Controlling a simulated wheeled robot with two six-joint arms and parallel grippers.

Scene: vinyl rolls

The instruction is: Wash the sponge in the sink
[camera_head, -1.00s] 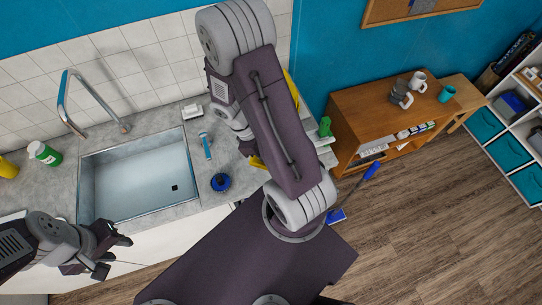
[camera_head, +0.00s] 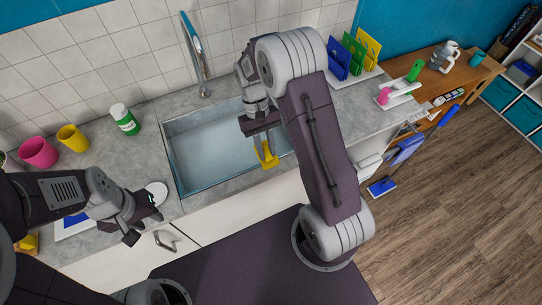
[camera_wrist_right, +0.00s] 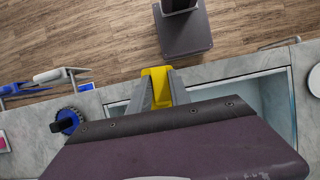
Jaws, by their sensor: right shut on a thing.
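The yellow sponge (camera_head: 268,160) is in my right gripper (camera_head: 264,149), over the right part of the sink. In the right wrist view the sponge (camera_wrist_right: 157,77) sits between the two grey fingers. The sink (camera_head: 205,152) is a grey rectangular basin with no visible water in it. The tall faucet (camera_head: 194,52) stands behind it. My right arm hides the sink's right end. My left gripper (camera_head: 143,220) is open and empty over the counter front, left of the sink.
A green-white bottle (camera_head: 125,120), a yellow cup (camera_head: 73,138) and a pink cup (camera_head: 38,152) stand left of the sink. A white round dish (camera_head: 157,192) lies near my left gripper. A blue scrubber (camera_wrist_right: 68,120) is on the counter beside the sink.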

